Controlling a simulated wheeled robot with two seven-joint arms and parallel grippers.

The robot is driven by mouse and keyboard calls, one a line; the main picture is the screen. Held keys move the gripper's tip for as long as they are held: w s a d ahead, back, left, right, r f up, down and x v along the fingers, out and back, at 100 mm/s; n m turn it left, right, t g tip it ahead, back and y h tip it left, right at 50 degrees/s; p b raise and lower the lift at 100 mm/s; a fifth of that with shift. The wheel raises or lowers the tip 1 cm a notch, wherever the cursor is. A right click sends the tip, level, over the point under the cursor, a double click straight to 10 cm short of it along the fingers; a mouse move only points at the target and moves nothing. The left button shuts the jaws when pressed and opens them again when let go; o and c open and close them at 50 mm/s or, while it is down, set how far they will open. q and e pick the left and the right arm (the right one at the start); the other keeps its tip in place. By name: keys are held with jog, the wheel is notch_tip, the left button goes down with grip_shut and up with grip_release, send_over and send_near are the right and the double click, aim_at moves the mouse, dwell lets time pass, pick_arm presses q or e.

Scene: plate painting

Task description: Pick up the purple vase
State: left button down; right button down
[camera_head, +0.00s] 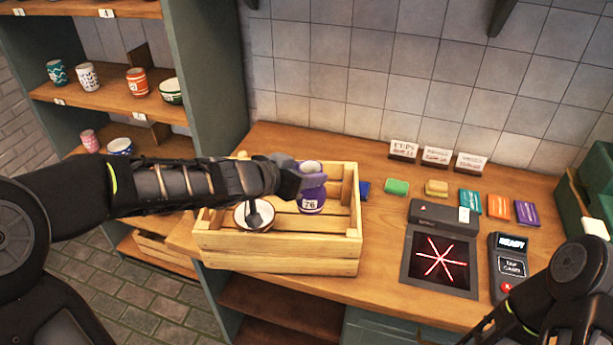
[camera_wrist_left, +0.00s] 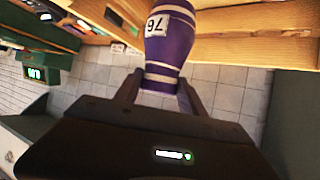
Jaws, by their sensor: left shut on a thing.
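The purple vase (camera_head: 311,196) has white bands and a tag reading 76. It is at the wooden crate (camera_head: 280,262), toward the crate's right side. My left gripper (camera_head: 296,180) reaches over the crate from the left and is shut on the vase's neck. In the left wrist view the vase (camera_wrist_left: 171,40) sits between the two fingers (camera_wrist_left: 160,90). I cannot tell whether its base touches the crate floor. My right arm shows at the lower right of the head view; its fingertips are not clearly visible.
A white bowl (camera_head: 254,215) with a dark rim sits in the crate, left of the vase. Right of the crate are small coloured blocks, a scanner with red lines (camera_head: 439,260) and a card reader (camera_head: 509,268). Shelves with cups (camera_head: 137,82) stand at the left.

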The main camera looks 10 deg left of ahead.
aim_at(300, 205)
pick_arm(q)
jog(key=shift+r, duration=0.15)
dwell(0.6)
notch_tip(300, 205, down, 10)
jog(key=b, duration=0.7)
jog(key=shift+r, duration=0.1)
